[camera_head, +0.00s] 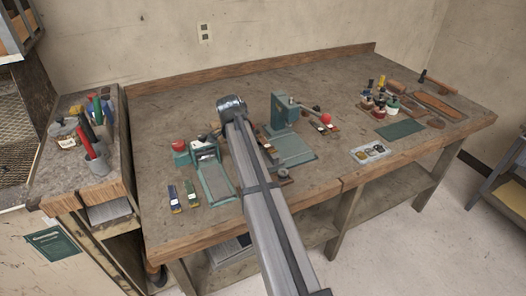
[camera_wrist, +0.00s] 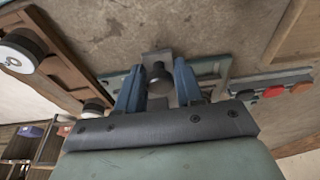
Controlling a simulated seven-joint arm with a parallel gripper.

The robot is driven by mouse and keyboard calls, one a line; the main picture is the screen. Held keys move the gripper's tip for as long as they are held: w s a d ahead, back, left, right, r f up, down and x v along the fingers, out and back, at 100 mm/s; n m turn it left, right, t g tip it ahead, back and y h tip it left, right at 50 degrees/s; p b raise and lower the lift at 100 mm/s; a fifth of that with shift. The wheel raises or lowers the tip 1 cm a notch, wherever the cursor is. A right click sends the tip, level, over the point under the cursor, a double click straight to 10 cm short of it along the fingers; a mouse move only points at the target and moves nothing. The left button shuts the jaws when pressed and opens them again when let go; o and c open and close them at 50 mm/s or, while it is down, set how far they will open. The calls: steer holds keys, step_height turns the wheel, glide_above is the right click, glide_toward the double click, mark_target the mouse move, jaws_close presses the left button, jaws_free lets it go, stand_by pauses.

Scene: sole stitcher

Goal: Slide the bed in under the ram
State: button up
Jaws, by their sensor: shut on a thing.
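In the wrist view, the blue-grey fingers of my gripper (camera_wrist: 159,92) stand on both sides of a dark round knob (camera_wrist: 160,79) and are shut on it. The knob stands in front of a small grey metal plate (camera_wrist: 157,58). A teal plate (camera_wrist: 212,69) lies behind the fingers; I cannot tell for sure which part is the bed. In the head view, a teal press column (camera_head: 284,110) with a red-tipped lever (camera_head: 325,118) stands over a teal base (camera_head: 296,150) on the bench. My arm hides my gripper and part of the machines there.
Left of my arm is another teal device (camera_head: 215,182) with a red knob (camera_head: 178,145). Small bottles (camera_head: 379,101), a green mat (camera_head: 400,130) and a grey tray (camera_head: 370,152) lie to the right. A tool cup (camera_head: 97,160) stands at left. The back of the bench is clear.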

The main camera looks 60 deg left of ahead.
mark_target(267, 144)
steer(key=shift+w, duration=3.8)
steer(key=shift+w, duration=1.9)
steer(key=o, duration=0.6)
steer(key=shift+r, duration=0.1)
